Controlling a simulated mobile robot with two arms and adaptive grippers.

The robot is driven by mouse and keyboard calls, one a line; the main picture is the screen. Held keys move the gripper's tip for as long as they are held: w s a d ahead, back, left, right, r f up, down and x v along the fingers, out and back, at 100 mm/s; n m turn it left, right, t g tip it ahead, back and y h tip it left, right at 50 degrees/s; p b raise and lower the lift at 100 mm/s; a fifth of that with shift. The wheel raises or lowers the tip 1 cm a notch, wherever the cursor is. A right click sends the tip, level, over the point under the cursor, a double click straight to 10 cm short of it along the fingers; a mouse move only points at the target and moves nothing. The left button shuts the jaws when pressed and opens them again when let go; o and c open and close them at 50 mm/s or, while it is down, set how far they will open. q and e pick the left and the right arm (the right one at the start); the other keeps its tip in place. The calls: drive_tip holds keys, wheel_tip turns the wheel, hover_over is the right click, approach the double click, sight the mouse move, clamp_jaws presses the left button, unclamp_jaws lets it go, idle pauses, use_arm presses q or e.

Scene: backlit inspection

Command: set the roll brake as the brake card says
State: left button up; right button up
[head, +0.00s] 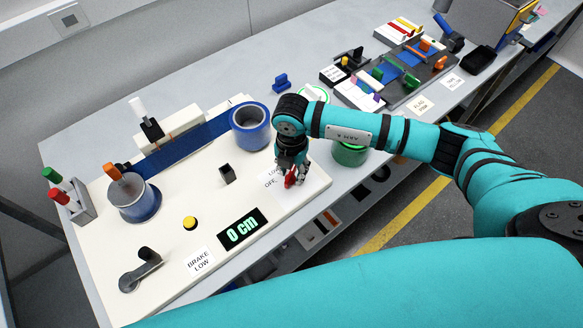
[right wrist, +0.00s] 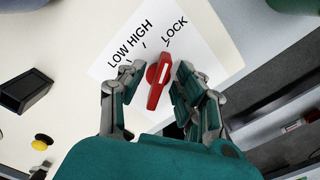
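The brake card (head: 199,262) lies at the front of the white board and reads "BRAKE LOW". The red roll brake knob (right wrist: 158,82) sits on a white label (right wrist: 203,40) marked LOW, HIGH and LOCK. The knob's narrow end, with a white line, points at the LOCK tick. My right gripper (right wrist: 158,76) points down over the knob, its fingers open on either side with small gaps. In the head view the knob (head: 290,178) is partly hidden by my right gripper (head: 291,180). My left gripper is out of view.
A black display (head: 243,229) reads "0 cm". A blue web (head: 190,143) runs between two rolls. A green-topped container (head: 350,154) is beyond my right wrist.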

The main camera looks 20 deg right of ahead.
clamp_jaws()
idle(0.4)
drive_tip(key=shift+w+a+f+n+b, duration=0.1)
drive_tip(key=shift+f+n+b, duration=0.1)
drive_tip(key=shift+n+b, duration=0.9)
drive_tip(key=n+b, duration=0.3)
drive_tip(key=b, duration=0.1)
drive_tip(key=n+b, duration=0.8)
drive_tip(key=shift+a+b, duration=0.3)
drive_tip(key=shift+b, duration=0.05)
drive_tip(key=shift+r+n+b, duration=0.2)
drive_tip(key=shift+n+b, duration=1.05)
drive_tip(key=shift+n, duration=0.05)
unclamp_jaws()
